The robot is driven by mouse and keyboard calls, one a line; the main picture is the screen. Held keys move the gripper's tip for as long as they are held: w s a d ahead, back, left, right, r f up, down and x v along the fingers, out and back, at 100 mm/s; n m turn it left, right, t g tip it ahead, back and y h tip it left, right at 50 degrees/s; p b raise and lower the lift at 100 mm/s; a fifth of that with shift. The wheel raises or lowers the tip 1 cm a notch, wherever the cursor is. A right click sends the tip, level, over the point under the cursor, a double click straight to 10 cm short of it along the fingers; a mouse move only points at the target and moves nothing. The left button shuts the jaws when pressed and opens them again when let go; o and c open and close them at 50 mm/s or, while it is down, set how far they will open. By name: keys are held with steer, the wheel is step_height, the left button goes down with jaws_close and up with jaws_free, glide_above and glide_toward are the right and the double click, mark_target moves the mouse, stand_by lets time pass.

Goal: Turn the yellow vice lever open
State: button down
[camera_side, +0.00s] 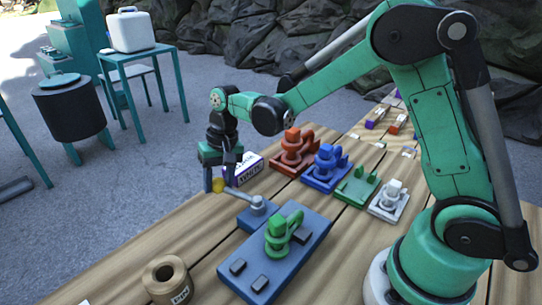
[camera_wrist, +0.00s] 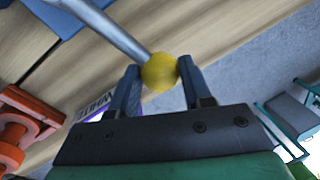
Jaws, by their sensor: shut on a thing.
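The yellow ball knob of the vice lever (camera_side: 218,185) sits between the fingertips of my gripper (camera_side: 220,180) at the left edge of the table. In the wrist view the yellow knob (camera_wrist: 159,72) is between the two fingers of my gripper (camera_wrist: 157,80), which is shut on it. A grey lever rod (camera_wrist: 108,24) runs from the knob up to the left in that view. In the side view the rod leads to the blue-grey vice (camera_side: 257,212). The vice adjoins a blue base plate (camera_side: 270,262) holding a green clamp-like part (camera_side: 282,232).
A white and purple box (camera_side: 246,170) lies just behind my gripper. Red (camera_side: 294,152), blue (camera_side: 326,168), green (camera_side: 357,186) and white (camera_side: 389,200) fixtures stand in a row to the right. A brown spool (camera_side: 168,279) stands at the front left. Bare wood lies between spool and vice.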

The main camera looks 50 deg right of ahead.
steer(key=a+n, duration=0.1)
steer(key=n, duration=0.1)
steer(key=s+a+n+g, duration=0.1)
steer(key=a+n, duration=0.1)
steer(key=shift+s+a+n, duration=0.15)
steer(key=shift+s+n, duration=0.05)
steer(key=shift+n, duration=0.2)
steer(key=s+a+n, duration=0.2)
steer(key=n, duration=0.1)
steer(key=shift+n+g, duration=0.3)
steer(key=s+n, duration=0.1)
steer(key=s+a+n, duration=0.1)
steer(key=n, duration=0.1)
steer(key=shift+s+a+n+g, duration=0.15)
steer(key=shift+n+g, duration=0.15)
steer(key=shift+s+a+n+h, duration=0.2)
steer(key=shift+s+n+h, duration=0.2)
steer(key=shift+s+n, duration=1.2)
steer(key=shift+w, duration=0.15)
steer(key=shift+c, duration=1.9)
jaws_free()
steer(key=shift+w+r, duration=0.1)
steer(key=shift+r, duration=0.05)
